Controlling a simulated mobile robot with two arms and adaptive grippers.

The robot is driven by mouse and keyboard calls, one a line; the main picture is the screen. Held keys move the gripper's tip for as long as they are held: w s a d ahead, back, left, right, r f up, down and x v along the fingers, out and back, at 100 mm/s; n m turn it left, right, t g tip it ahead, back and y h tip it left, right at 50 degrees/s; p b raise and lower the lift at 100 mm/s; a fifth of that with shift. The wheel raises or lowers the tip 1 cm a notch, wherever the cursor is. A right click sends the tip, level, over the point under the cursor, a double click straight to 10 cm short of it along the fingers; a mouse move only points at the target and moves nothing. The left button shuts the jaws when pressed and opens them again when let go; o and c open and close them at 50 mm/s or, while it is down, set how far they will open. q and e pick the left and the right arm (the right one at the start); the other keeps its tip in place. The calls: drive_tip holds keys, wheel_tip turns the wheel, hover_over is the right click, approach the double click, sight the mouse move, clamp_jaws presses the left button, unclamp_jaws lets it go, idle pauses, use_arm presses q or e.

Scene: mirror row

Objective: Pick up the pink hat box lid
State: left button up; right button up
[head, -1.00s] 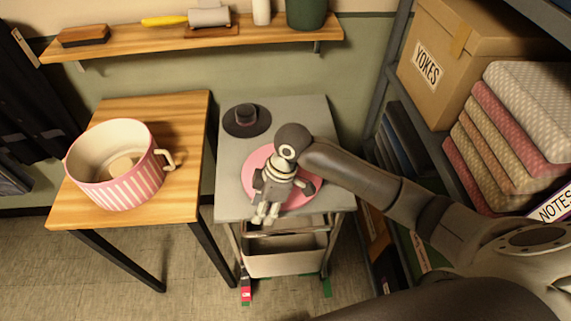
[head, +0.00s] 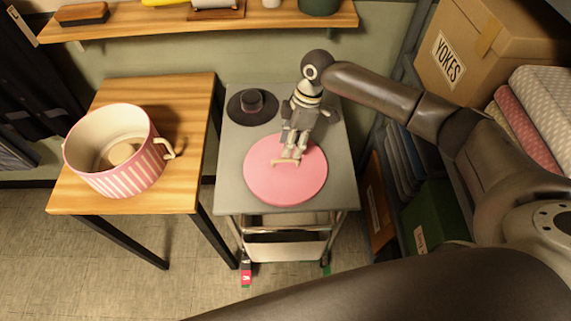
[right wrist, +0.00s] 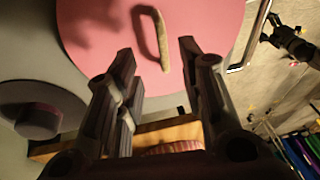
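The pink hat box lid (head: 262,180) lies on the grey top of the cart (head: 233,194). It is a flat round disc with a small cream handle near its middle, partly covered by the gripper in the head view. My right gripper (head: 290,155) is over the lid's far part, pointing down at the handle. In the right wrist view the two fingers (right wrist: 155,48) are spread apart, with the lid's handle (right wrist: 163,45) showing between and beyond their tips. I cannot tell how high the tips are above it. My left gripper is not in view.
A dark hat (head: 252,106) sits at the cart's back left. A pink striped hat box (head: 125,175), open on top, stands on the wooden table (head: 185,195) to the left. Shelving with a cardboard box (head: 490,50) and folded cloths is on the right.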

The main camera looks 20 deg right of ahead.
sight(286, 160)
drive_tip(key=shift+s+a+f, duration=0.1)
drive_tip(key=shift+a+f, duration=0.05)
drive_tip(key=shift+f, duration=0.15)
drive_tip(key=p+x, duration=0.2)
drive_tip(key=x, duration=0.1)
drive_tip(key=shift+s+a+f, duration=0.2)
drive_tip(key=shift+f, duration=0.05)
drive_tip(key=shift+a+f, duration=0.1)
drive_tip(key=shift+f, duration=0.4)
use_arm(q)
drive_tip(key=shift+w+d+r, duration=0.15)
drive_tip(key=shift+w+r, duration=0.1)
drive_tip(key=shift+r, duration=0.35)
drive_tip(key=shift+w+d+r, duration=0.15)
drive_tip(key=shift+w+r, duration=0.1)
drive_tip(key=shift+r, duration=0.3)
use_arm(e)
clamp_jaws()
